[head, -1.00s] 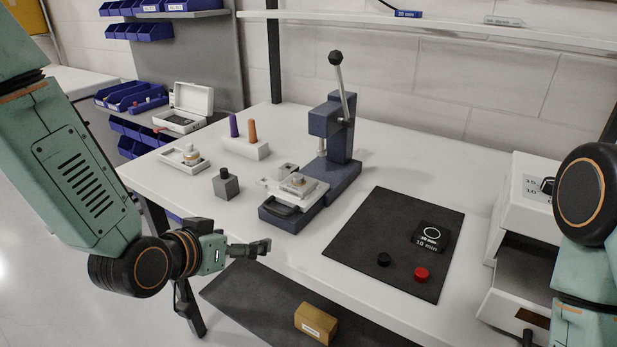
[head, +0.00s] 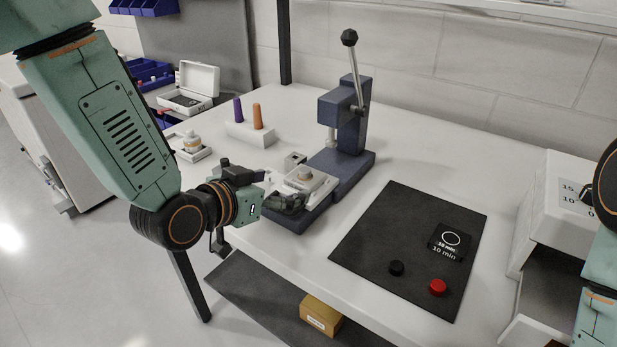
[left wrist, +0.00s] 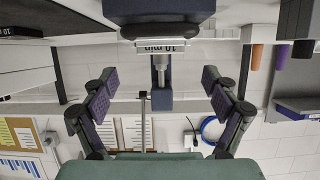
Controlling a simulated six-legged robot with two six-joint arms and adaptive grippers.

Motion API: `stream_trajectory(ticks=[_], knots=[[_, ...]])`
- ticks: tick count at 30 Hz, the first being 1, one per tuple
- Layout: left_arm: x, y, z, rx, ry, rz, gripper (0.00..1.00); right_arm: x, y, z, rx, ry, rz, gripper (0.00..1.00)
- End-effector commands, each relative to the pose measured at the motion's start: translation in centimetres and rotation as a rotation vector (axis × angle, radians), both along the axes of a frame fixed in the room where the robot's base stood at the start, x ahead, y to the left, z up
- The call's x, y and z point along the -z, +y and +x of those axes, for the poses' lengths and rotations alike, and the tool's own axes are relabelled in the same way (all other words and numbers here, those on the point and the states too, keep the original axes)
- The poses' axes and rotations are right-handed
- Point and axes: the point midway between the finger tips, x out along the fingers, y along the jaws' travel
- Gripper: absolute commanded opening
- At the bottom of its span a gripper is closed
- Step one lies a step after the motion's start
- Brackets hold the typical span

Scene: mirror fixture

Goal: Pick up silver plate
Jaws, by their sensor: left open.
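A pale silver plate (head: 318,184) with a small round piece on it lies on the low base of the dark blue lever press (head: 345,125). My left gripper (head: 290,203) is at the front edge of the press base, just in front of the plate and partly covering that edge. In the left wrist view my left gripper (left wrist: 158,80) has its fingers wide apart with nothing between them. A dark block (left wrist: 158,10) with a pale strip below it is at the top there; I cannot tell whether the strip is the plate. My right gripper is out of view.
A white holder with purple and orange pegs (head: 248,134) stands behind left. A black mat (head: 385,225) with a black cap (head: 396,268) and a red cap (head: 437,287) lies to the right. A white box (head: 565,205) stands at far right. A yellowish box (head: 321,316) is below the table.

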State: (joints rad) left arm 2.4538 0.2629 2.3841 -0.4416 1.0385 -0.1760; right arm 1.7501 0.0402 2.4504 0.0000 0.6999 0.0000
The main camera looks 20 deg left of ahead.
Motion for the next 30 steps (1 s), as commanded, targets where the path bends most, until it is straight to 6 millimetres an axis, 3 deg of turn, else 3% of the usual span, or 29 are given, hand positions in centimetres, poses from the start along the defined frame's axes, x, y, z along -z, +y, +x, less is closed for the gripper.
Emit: stream_trajectory(ticks=[8,18,27,30], knots=[[0.5,-0.6,1.3,0.004,0.000,0.002,0.87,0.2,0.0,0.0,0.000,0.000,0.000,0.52],[1.7,-2.2,5.1,0.004,0.001,0.001,0.87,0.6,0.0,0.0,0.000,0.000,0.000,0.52],[1.8,-2.3,5.6,0.002,0.001,-0.003,0.87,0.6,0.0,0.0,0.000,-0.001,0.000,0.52],[1.8,-2.3,5.5,0.002,0.001,-0.002,0.79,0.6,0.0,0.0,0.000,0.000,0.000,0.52]])
